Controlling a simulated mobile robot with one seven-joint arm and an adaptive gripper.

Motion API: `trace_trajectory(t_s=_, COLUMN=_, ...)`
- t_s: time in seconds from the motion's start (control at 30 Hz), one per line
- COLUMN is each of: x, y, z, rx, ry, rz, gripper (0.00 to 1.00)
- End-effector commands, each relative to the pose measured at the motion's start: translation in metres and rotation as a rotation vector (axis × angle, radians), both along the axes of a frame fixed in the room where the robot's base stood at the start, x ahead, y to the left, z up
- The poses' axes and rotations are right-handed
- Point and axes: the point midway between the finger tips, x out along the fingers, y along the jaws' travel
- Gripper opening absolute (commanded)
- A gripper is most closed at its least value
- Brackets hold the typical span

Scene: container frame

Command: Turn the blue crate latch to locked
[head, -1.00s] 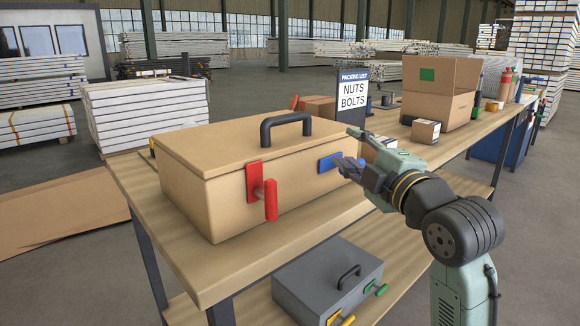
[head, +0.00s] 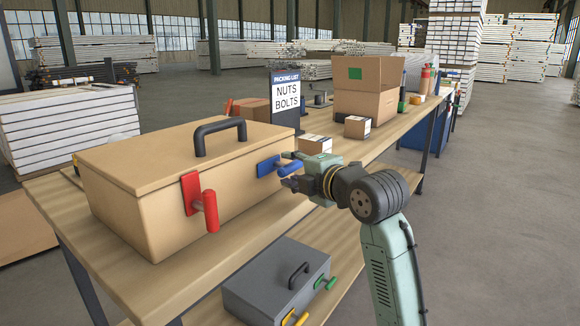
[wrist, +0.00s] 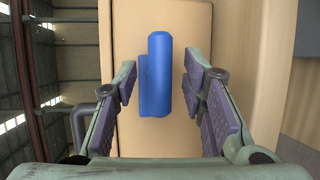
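The tan crate (head: 150,190) stands on the workbench. Its blue latch (head: 289,167) is on the front face near the right end. The latch handle lies roughly level and points right from its blue plate (head: 266,167). My gripper (head: 293,171) is open at the handle, one finger above and one below it in the head view. In the wrist view the blue handle (wrist: 160,70) shows between the two spread fingers (wrist: 162,85), with a gap on each side. I cannot tell how deep it sits between them.
A red latch (head: 208,210) with its handle hanging down is left of the blue one. A black carry handle (head: 220,130) tops the crate. A packing-list sign (head: 286,98) and small boxes (head: 314,144) stand behind. A grey case (head: 275,285) sits on the lower shelf.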

Motion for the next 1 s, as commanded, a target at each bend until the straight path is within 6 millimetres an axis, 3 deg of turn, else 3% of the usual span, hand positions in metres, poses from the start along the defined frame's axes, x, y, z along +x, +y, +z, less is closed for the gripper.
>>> trace_trajectory(t_s=0.43, x=0.0098, y=0.0060, z=-0.0024, rx=0.000, ry=0.000, rz=0.000, gripper=0.37)
trace_trajectory(t_s=1.0, x=0.0095, y=0.0060, z=-0.0028, rx=-0.001, ry=0.001, rz=0.000, gripper=0.00)
